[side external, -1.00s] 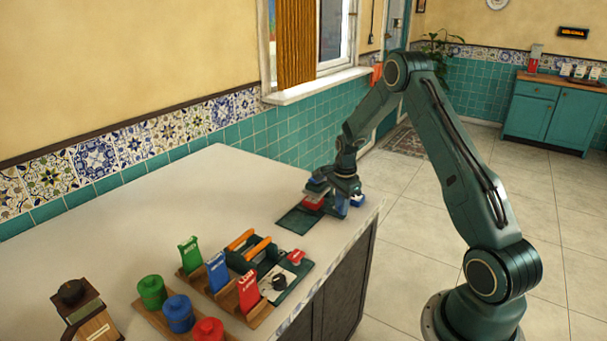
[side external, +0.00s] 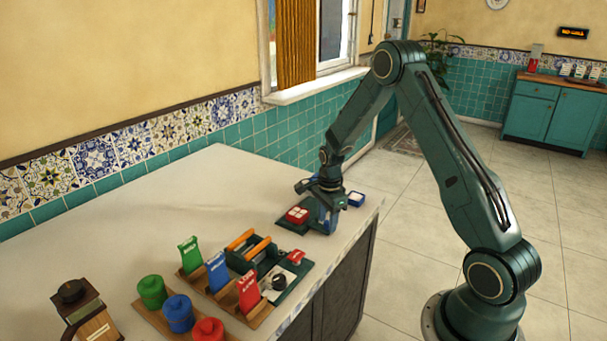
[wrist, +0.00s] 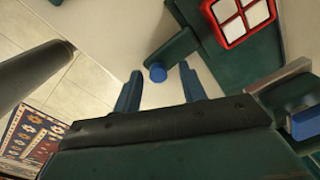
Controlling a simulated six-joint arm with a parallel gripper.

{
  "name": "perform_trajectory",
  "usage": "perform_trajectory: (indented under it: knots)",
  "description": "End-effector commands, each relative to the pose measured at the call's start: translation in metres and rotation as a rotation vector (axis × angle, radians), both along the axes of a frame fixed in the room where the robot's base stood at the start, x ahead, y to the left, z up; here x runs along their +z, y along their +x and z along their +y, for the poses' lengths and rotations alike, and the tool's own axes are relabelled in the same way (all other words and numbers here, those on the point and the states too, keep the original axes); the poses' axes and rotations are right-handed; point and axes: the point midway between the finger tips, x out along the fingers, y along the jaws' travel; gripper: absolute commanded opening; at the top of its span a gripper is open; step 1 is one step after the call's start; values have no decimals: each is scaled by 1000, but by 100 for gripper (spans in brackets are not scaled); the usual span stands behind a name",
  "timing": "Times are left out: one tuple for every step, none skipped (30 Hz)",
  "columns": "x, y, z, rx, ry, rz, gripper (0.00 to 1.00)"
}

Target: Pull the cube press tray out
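The cube press tray (side external: 297,215) is red with white cubes in it and rests over a dark green base plate (side external: 285,227). It also shows in the wrist view (wrist: 238,18), at the top right. A green handle (wrist: 178,50) runs from it and ends in a blue knob (wrist: 158,72). My gripper (wrist: 159,70) is open, with its two blue fingers either side of the knob and a visible gap on each side. In the side view my gripper (side external: 327,218) points down just right of the tray, and the handle is hidden there.
The counter (side external: 225,190) behind is clear.

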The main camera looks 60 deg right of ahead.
Motion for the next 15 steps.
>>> perform_trajectory:
  knots:
    - [0, 0, 0, 0, 0, 1, 41]
    - [0, 0, 0, 0, 0, 1, 41]
    - [0, 0, 0, 0, 0, 1, 41]
    - [-1, 0, 0, 0, 0, 1, 41]
    - [-1, 0, 0, 0, 1, 2, 41]
    - [0, 0, 0, 0, 1, 2, 41]
    - [0, 0, 0, 0, 1, 2, 41]
    - [0, 0, 0, 0, 1, 2, 41]
    - [1, 0, 0, 0, 0, 1, 41]
    - [2, 0, 0, 0, 0, 1, 41]
    - [3, 0, 0, 0, 0, 1, 41]
    - [5, 0, 0, 0, 0, 0, 41]
    - [7, 0, 0, 0, 0, 0, 41]
    - [9, 0, 0, 0, 0, 0, 41]
    - [12, 0, 0, 0, 0, 0, 41]
